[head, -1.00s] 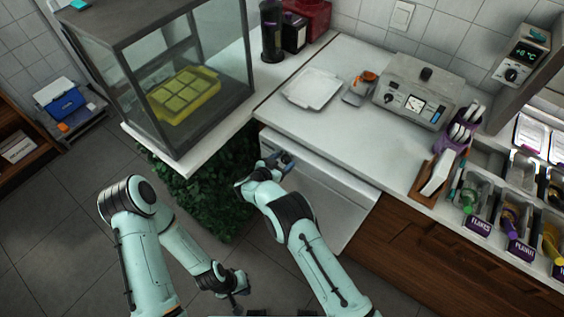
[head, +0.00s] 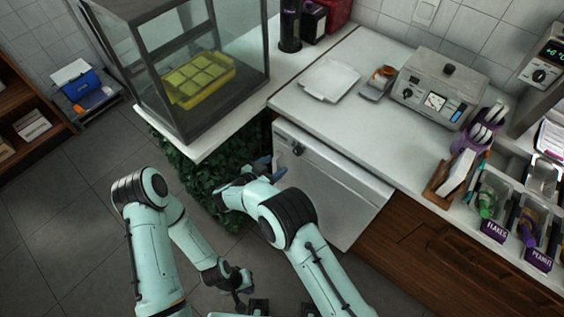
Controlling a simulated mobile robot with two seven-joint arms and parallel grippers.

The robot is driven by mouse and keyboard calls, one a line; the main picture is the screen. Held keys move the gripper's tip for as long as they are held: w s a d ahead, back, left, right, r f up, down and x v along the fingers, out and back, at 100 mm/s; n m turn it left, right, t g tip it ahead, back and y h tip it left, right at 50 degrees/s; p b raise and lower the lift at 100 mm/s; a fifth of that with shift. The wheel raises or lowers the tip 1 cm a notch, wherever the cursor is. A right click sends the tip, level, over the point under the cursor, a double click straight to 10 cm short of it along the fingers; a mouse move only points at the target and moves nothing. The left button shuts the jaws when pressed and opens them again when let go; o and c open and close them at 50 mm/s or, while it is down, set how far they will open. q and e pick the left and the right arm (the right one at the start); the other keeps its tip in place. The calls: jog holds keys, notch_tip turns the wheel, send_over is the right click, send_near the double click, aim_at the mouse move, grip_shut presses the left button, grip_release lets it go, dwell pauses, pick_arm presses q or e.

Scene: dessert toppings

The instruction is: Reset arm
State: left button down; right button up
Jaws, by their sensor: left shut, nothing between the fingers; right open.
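My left gripper (head: 241,297) is low in the head view, over the grey floor, with its fingers shut and nothing held. My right gripper (head: 264,163) is higher up, in front of the white cabinet door (head: 325,195) under the counter. The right wrist hides part of the gripper. Both of my arms are bent and come in from the bottom edge.
A glass display case (head: 172,75) with a yellow tray (head: 225,81) stands left of the white counter (head: 350,125), above a leafy green panel (head: 170,150). A white plate (head: 329,80) and grey machine (head: 440,92) are on the counter.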

jog(key=shift+s+a+r, duration=0.25)
jog(key=shift+s+a, duration=0.05)
jog(key=shift+s, duration=0.2)
jog(key=s+d+f+n+g+y, duration=0.2)
jog(key=d+f+y, duration=0.1)
jog(key=d+f, duration=0.5)
jog(key=s+d+f+n+g+y, duration=0.1)
jog(key=s+d+f+y, duration=0.15)
jog(key=d+f, duration=0.55)
jog(key=s+d+f+g+y, duration=0.1)
jog(key=s+d+f+g, duration=0.1)
jog(key=s, duration=0.4)
jog(key=s+d+f+g+y, duration=0.2)
jog(key=s+f, duration=0.1)
jog(key=s, duration=0.3)
jog(key=s+r+g+y, duration=0.2)
jog(key=s+g+y, duration=0.1)
jog(key=s, duration=1.5)
jog(key=shift+a+g, duration=0.2)
jog(key=shift+g, duration=0.7)
